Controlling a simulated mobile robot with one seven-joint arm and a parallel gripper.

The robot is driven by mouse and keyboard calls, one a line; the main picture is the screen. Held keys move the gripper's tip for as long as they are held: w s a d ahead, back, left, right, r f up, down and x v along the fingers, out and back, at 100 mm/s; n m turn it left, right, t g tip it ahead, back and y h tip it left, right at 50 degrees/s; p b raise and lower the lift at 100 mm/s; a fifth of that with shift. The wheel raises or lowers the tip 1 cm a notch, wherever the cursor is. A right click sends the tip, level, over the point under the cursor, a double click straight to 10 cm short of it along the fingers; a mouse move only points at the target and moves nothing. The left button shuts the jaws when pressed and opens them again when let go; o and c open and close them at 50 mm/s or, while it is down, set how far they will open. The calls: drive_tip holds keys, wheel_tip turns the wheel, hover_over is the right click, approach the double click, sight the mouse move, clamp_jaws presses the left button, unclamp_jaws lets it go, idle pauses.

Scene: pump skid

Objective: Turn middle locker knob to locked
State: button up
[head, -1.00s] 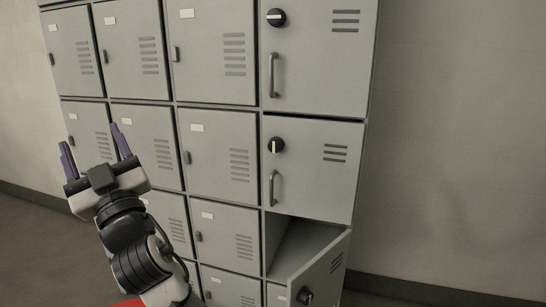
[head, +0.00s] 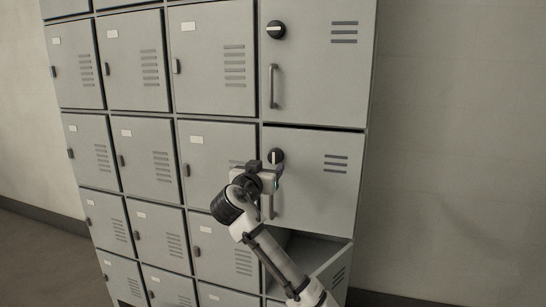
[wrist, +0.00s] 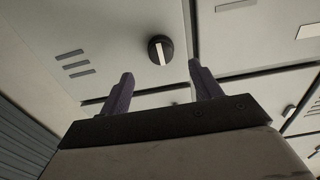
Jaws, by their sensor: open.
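The middle locker door (head: 318,200) is shut. Its round black knob (head: 276,156) has a white pointer bar standing upright in the head view. In the wrist view the knob (wrist: 160,49) shows beyond the fingertips, in line with the gap between them, its bar nearly upright. My gripper (head: 267,167) is open and empty, just in front of and below the knob in the head view. In the wrist view my gripper's two purple-grey fingers (wrist: 160,72) are spread and appear apart from the knob. My gripper and wrist partly hide the middle door's handle (head: 273,207).
The upper locker (head: 318,85) is shut; its knob (head: 275,29) has a level bar, with a handle (head: 273,87) below. The bottom locker door (head: 335,272) stands open under my arm. Small lockers (head: 215,65) fill the left. Bare wall (head: 455,150) is at right.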

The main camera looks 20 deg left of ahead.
sight(274, 159)
drive_tip(key=w+p, duration=0.1)
drive_tip(key=w, duration=0.6)
drive_tip(key=shift+w+d+p, duration=0.1)
drive_tip(key=shift+w+p, duration=0.2)
drive_tip(key=shift+p, duration=0.1)
drive_tip(key=c, duration=1)
